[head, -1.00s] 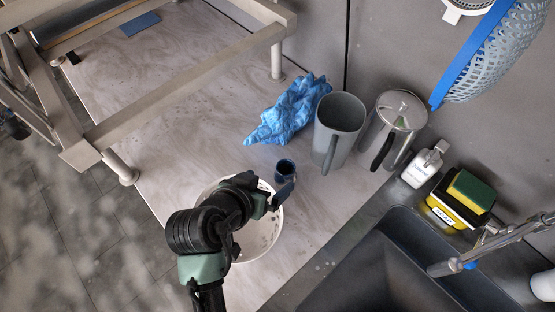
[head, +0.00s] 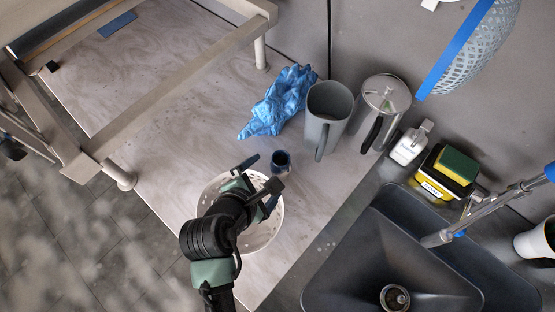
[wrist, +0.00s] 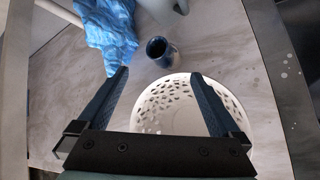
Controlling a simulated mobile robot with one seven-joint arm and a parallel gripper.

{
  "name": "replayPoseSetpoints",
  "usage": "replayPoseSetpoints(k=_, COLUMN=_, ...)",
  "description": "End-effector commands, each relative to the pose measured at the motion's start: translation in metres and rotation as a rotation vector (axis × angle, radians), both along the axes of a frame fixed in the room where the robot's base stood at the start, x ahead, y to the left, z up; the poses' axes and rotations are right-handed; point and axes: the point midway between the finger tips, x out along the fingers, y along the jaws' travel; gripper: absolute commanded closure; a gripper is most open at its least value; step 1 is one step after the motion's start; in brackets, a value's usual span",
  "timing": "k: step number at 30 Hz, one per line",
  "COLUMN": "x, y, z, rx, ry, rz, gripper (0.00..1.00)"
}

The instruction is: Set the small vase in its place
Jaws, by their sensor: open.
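The small vase (head: 281,160) is dark blue with a round open mouth. It stands upright on the marbled worktop, just beyond the rim of a white perforated basket (head: 268,236). In the wrist view the vase (wrist: 161,52) is ahead of the fingertips, between their lines. My gripper (head: 264,174) is open and empty over the basket, with its fingers pointing toward the vase and apart from it. The wrist view shows both dark blue fingers (wrist: 160,74) spread wide. My arm hides part of the basket.
A blue crumpled cloth (head: 280,103), a grey pitcher (head: 329,106) and a metal French press (head: 385,100) stand behind the vase. A soap bottle (head: 408,147) and a sponge holder (head: 436,184) are by the dark sink (head: 365,255). A wooden rack (head: 185,85) is at the left.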

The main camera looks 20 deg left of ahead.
Motion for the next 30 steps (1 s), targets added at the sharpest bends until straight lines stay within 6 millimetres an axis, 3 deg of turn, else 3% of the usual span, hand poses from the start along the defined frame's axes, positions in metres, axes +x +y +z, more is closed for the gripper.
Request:
replayPoseSetpoints(k=6, x=-0.004, y=-0.006, z=0.001, rx=-0.332, ry=0.027, rz=0.333, gripper=0.00)
replayPoseSetpoints(k=12, x=-0.006, y=-0.009, z=0.000, rx=-0.495, ry=0.040, rz=0.498, gripper=0.00)
replayPoseSetpoints(k=17, x=0.001, y=-0.009, z=-0.006, rx=-0.525, ry=0.040, rz=0.527, gripper=0.00)
replayPoseSetpoints(k=30, x=0.046, y=-0.013, z=-0.051, rx=-0.523, ry=0.040, rz=0.525, gripper=0.00)
